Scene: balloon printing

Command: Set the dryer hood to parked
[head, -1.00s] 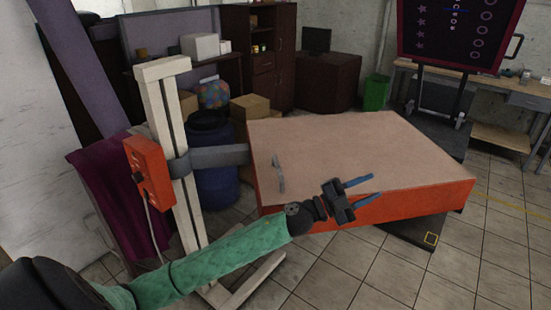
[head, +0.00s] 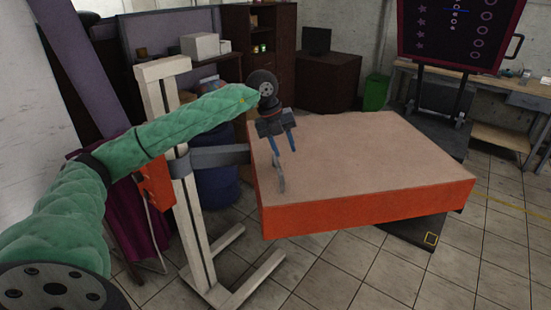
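The dryer hood (head: 370,160) is a wide flat box with a beige top and orange sides. It is joined by a grey bracket (head: 218,156) to a cream upright stand (head: 195,215). A grey bar handle (head: 281,178) sits on the hood's top near its left edge. My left gripper (head: 284,151) points down just above the handle, its two blue fingers apart. The left finger is close to the handle's upper end; I cannot tell if they touch. My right gripper is not in view.
An orange control box (head: 155,190) on the stand is partly behind my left arm. A blue barrel (head: 215,185) stands behind the stand. A dark press frame (head: 455,40) and a workbench (head: 525,97) are at the right. Tiled floor is clear in front of the hood.

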